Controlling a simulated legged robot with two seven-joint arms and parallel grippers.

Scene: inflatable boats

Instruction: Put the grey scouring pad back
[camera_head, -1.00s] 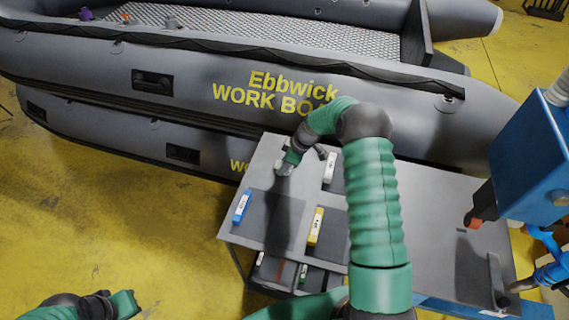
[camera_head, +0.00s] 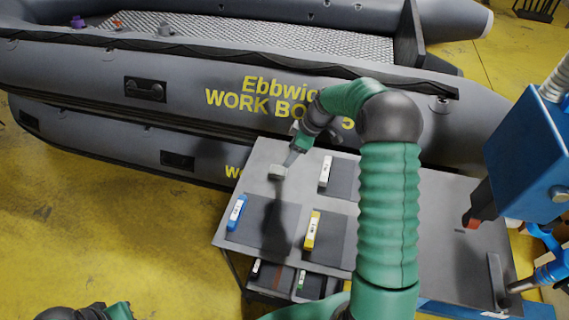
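The grey scouring pad (camera_head: 277,172) is a small light grey block at the far left part of the grey table top (camera_head: 262,152). My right gripper (camera_head: 287,163) reaches down to it from the upper right, with its narrow dark fingers meeting at the pad. It looks shut on the pad; the gap between pad and table is too small to tell. Of my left arm only a dark joint and a green link show at the bottom left corner; its gripper is not visible.
Dark squares on the table carry labelled blocks: blue (camera_head: 237,212), yellow (camera_head: 312,230) and white (camera_head: 326,170). An open drawer (camera_head: 270,296) with small labelled items is below the front edge. Grey inflatable boats (camera_head: 200,100) stand behind. A blue machine (camera_head: 528,150) is at the right.

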